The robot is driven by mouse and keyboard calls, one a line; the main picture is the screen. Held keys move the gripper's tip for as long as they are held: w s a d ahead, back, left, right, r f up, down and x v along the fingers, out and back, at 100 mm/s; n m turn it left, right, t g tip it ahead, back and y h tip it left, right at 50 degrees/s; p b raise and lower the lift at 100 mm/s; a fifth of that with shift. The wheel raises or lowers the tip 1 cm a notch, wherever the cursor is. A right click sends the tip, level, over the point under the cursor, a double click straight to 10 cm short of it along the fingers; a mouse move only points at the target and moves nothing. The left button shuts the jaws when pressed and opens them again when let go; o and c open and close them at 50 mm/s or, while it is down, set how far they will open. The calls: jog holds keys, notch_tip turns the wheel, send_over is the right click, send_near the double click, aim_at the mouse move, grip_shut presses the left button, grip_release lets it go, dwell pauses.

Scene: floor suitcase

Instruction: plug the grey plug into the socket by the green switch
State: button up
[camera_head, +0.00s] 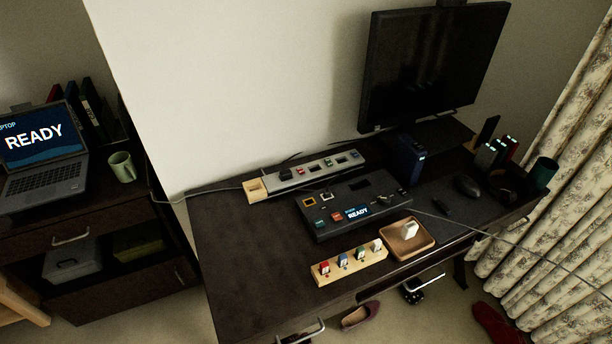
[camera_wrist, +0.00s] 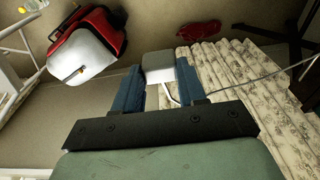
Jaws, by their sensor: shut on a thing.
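My gripper (camera_wrist: 160,80) shows in the wrist view with its blue fingers shut on the grey plug (camera_wrist: 158,65), a pale block at the fingertips. A thin cable (camera_wrist: 265,76) runs off to the right behind it. The plug's prongs are not visible. My gripper does not show in the head view. There, a grey power strip (camera_head: 300,174) with sockets and small coloured switches lies at the back of the dark desk. It is too small to tell surely which switch is green. In the wrist view the plug is away from the strip, over the floor and curtain side.
A dark console (camera_head: 330,226) reading READY lies before the strip. A wooden block (camera_head: 345,272) with coloured pieces and a wooden tray (camera_head: 390,250) with a white piece stand at the front. A monitor (camera_head: 435,65) stands behind. A cable (camera_head: 510,241) crosses the right side.

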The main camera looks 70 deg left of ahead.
dwell(0.4)
jog(key=w+a+r+n, duration=0.15)
jog(key=a+n, duration=0.25)
jog(key=a, duration=1.4)
jog(key=w+a+n, duration=0.3)
jog(key=a, duration=1.6)
jog(key=s+a+r+n+y, duration=0.15)
jog(key=s+a, duration=0.25)
jog(key=a, duration=0.8)
jog(key=s+a+n, duration=0.3)
jog(key=s+a, duration=0.2)
jog(key=a, duration=0.7)
jog(key=s+a+n+g, duration=0.1)
jog(key=s+a+n, duration=0.6)
jog(key=s+a, duration=2.35)
jog(key=shift+m, duration=0.25)
jog(key=shift+w+a+f, duration=0.1)
jog(key=shift+w+f, duration=0.1)
jog(key=shift+f, duration=2.05)
jog(key=shift+w+f, duration=0.2)
jog(key=shift+f, duration=2.05)
